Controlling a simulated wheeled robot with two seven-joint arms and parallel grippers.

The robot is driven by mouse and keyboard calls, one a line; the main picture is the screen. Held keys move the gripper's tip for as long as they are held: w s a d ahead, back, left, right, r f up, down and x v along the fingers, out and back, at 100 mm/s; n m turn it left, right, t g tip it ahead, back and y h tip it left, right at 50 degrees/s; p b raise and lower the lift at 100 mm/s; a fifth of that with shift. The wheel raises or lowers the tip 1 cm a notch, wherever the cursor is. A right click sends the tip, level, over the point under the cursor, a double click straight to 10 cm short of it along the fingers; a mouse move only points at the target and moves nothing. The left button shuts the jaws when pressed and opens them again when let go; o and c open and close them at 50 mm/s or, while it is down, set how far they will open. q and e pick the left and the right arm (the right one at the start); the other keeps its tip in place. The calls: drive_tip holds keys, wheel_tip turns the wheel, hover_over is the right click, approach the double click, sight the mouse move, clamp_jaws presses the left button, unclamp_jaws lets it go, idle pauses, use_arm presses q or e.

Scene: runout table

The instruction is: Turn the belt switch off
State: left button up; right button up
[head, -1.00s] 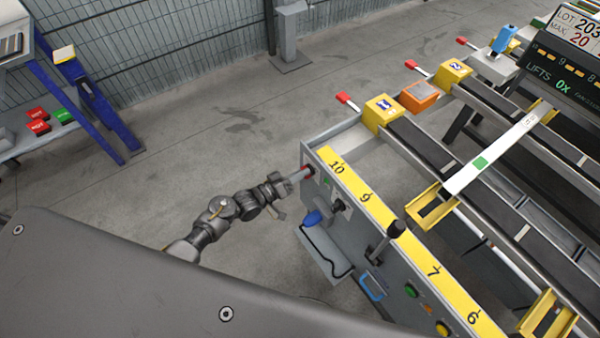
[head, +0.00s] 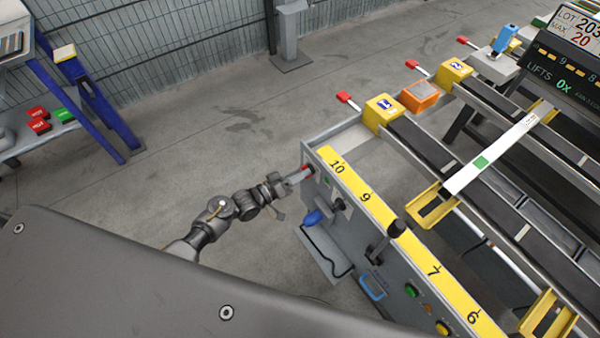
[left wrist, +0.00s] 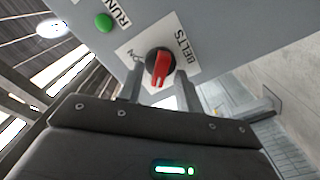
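The belt switch is a red rotary knob on a black round base, on a white plate marked BELTS. It shows in the left wrist view (left wrist: 160,68) and at the left end of the table's side panel in the head view (head: 308,169). Its red handle points down in the wrist picture, slightly tilted; the plate's lettering near it is partly hidden. My left gripper (left wrist: 159,92) is open, with one finger on each side of the knob's lower part. I cannot tell whether the fingers touch it. In the head view my left gripper (head: 298,176) reaches the panel. My right gripper is out of view.
A green button (left wrist: 104,22) marked RUN sits near the switch. Along the panel are a blue knob (head: 312,217), a black-knobbed lever (head: 396,229) and a green button (head: 411,291). A yellow numbered strip (head: 400,228) tops the panel. Open floor lies left of it.

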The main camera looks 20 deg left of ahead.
use_arm(q)
drive_tip(key=v, duration=1)
drive_tip(key=shift+s+b, duration=0.15)
drive_tip(key=shift+b, duration=0.25)
drive_tip(key=shift+a, duration=0.15)
drive_tip(key=s+a+f+m+g+y, duration=0.1)
drive_tip(key=s+a+f+g+y, duration=0.15)
drive_tip(key=f, duration=0.55)
drive_tip(key=s+a+f+m+g+y, duration=0.1)
drive_tip(key=s+a+f+y, duration=0.2)
drive_tip(key=f, duration=0.5)
drive_tip(key=s+a+f+m+g+y, duration=0.1)
drive_tip(key=s+a+f+y, duration=0.2)
drive_tip(key=f, duration=0.4)
drive_tip(key=s+d+f+g+y, duration=0.1)
drive_tip(key=s+f+g, duration=0.3)
drive_tip(key=s, duration=1.1)
drive_tip(key=s+d+f+g+y, duration=0.1)
drive_tip(key=s+f+g, duration=0.3)
drive_tip(key=s+f, duration=0.6)
drive_tip(key=s+y, duration=0.1)
drive_tip(key=s, duration=0.4)
drive_tip(key=shift+s+m, duration=0.3)
drive_tip(key=shift+s, duration=0.1)
